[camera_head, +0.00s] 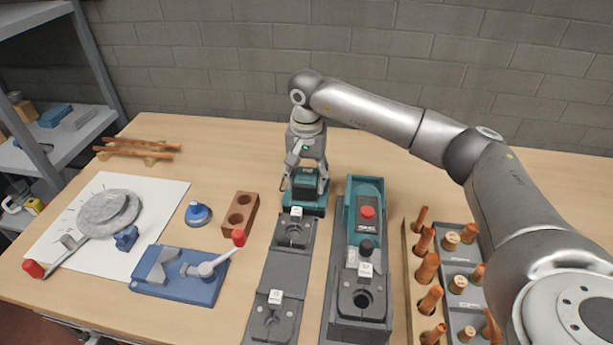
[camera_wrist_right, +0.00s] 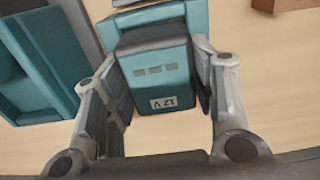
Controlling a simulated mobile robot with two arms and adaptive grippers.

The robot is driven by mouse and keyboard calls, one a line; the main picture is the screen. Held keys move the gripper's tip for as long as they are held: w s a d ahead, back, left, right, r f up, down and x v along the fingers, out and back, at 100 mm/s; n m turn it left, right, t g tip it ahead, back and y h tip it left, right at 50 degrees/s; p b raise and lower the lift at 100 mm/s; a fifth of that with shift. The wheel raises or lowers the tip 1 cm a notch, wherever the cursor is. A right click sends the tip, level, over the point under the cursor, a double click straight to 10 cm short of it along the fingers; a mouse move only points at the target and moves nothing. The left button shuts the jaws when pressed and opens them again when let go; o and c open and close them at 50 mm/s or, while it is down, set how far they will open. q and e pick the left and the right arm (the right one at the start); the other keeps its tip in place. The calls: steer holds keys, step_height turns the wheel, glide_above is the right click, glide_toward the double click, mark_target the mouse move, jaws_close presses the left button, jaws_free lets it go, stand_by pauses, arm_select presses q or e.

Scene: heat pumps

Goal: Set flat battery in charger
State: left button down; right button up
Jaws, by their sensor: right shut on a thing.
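My right gripper (camera_head: 306,172) reaches down at the back middle of the table. It is shut on a dark and teal battery (camera_head: 304,188). In the right wrist view the battery (camera_wrist_right: 160,75) sits between the two fingers (camera_wrist_right: 160,95), with a 12 V label facing the camera. A teal base (camera_head: 307,208), which looks like the charger, is directly under the battery in the head view. I cannot tell whether the battery is seated in it. Teal parts also show behind the battery in the right wrist view. My left gripper is not in view.
A teal machine (camera_head: 368,198) with a red knob stands close to the right. Grey fixtures (camera_head: 285,262) stand in front. A rack of copper fittings (camera_head: 465,235) is at the right. A blue bender (camera_head: 175,285) and a brown block (camera_head: 252,205) lie left. The table behind is clear.

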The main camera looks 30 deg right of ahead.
steer(key=shift+f+b, duration=0.4)
steer(key=shift+f, duration=0.15)
steer(key=o, duration=1.4)
steer(key=shift+c, duration=0.2)
step_height(320, 180, up, 12)
